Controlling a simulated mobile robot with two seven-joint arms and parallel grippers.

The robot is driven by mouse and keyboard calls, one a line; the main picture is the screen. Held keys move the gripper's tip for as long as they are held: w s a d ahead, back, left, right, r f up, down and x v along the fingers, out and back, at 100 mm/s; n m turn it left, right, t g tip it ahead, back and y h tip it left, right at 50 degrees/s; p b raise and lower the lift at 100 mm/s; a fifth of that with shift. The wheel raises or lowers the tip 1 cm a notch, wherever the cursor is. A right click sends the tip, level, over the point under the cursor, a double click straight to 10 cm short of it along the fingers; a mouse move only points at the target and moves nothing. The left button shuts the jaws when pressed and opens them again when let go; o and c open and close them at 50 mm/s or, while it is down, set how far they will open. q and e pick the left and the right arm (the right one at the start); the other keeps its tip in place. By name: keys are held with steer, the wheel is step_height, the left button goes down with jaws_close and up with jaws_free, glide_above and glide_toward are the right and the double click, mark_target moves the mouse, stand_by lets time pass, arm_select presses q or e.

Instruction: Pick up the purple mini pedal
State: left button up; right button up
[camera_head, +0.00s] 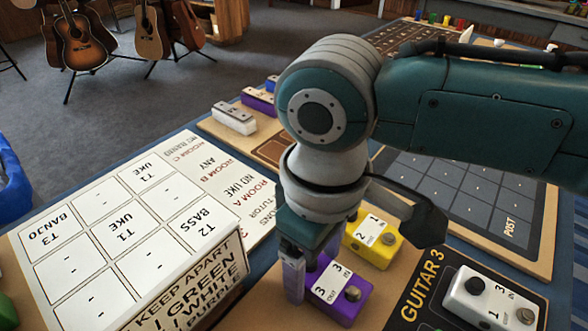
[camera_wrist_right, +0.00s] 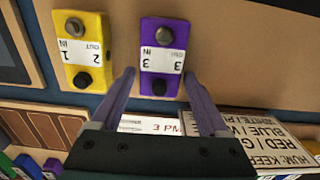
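The purple mini pedal (camera_head: 335,289) stands on the tan board below my right arm in the head view, with a white label marked 3 on its top. It also shows in the right wrist view (camera_wrist_right: 163,33). My right gripper (camera_wrist_right: 157,82) is open, with one finger on each side of the pedal's near end in the wrist view. In the head view one finger (camera_head: 293,280) is beside the pedal's left side. I cannot tell whether the fingers touch it. My left gripper is in neither view.
A yellow pedal (camera_head: 371,240) stands close beside the purple one. A white pedal (camera_head: 490,300) is at the lower right near the "GUITAR 3" strip. A white sign (camera_head: 190,295) with lettering stands left of the gripper. A grid board (camera_head: 120,230) lies beyond it.

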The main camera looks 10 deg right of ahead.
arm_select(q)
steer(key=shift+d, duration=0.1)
arm_select(e)
jaws_close()
stand_by(0.3)
